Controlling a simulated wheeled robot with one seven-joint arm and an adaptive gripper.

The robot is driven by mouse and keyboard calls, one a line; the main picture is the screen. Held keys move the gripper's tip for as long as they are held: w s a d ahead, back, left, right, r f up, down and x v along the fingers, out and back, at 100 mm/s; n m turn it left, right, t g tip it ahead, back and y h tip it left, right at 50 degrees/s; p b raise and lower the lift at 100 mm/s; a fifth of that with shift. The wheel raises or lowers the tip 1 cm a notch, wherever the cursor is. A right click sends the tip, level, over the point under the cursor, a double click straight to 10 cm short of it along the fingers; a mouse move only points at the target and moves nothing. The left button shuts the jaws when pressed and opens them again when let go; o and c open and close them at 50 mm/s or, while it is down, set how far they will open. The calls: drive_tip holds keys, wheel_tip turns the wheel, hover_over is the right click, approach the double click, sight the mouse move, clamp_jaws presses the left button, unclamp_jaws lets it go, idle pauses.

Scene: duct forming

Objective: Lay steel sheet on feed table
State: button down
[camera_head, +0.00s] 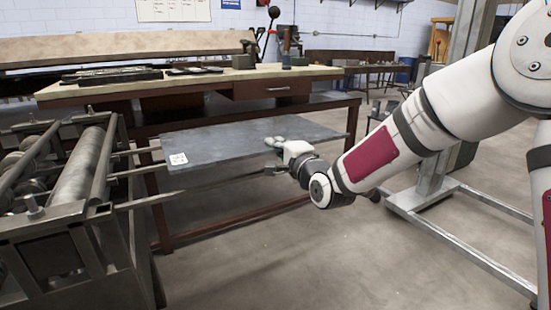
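The steel sheet (215,142) is a flat, dark grey plate with a small white label (178,158) at its left corner. It is roughly level, with its left end near the roller machine. The feed table's rails (150,199) run right from the machine, below and in front of the sheet. I cannot tell whether the sheet rests on them or is held above. My gripper (273,157) is at the sheet's front edge, right of its middle. One pale finger shows over the sheet and a dark part shows lower, in front. Whether the fingers close on the sheet is unclear.
The roller machine (85,165) stands at the left. A workbench (200,82) with a drawer and tools is close behind the sheet. A grey metal frame (450,215) stands at the right, behind my arm. The floor in front is clear.

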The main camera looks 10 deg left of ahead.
drive_tip(key=shift+r, duration=0.85)
wheel_tip(320, 180, down, 10)
drive_tip(key=b, duration=0.2)
drive_tip(key=c, duration=1.8)
unclamp_jaws()
drive_tip(key=p+v, duration=0.1)
drive_tip(key=v, duration=1.2)
drive_tip(key=shift+s+d+f+p, duration=0.25)
drive_tip(key=shift+s+f+p, duration=0.05)
drive_tip(key=shift+f, duration=0.1)
